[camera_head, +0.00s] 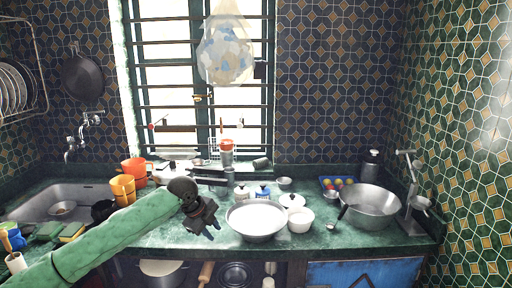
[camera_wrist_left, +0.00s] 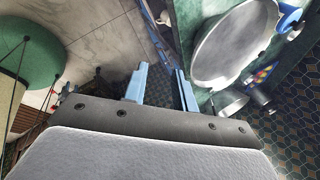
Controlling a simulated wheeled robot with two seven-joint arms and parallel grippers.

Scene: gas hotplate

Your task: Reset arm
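My left arm, green with a black wrist, comes in from the lower left in the head view and reaches over the front of the counter. My left gripper (camera_head: 212,231) is by the counter's front edge, just left of a white basin (camera_head: 256,219). In the left wrist view its two blue-grey fingers (camera_wrist_left: 160,70) stand apart with nothing between them. My right gripper is in neither view.
Below are a pot (camera_head: 160,268) and a blue panel (camera_head: 365,274). Free room lies before the counter.

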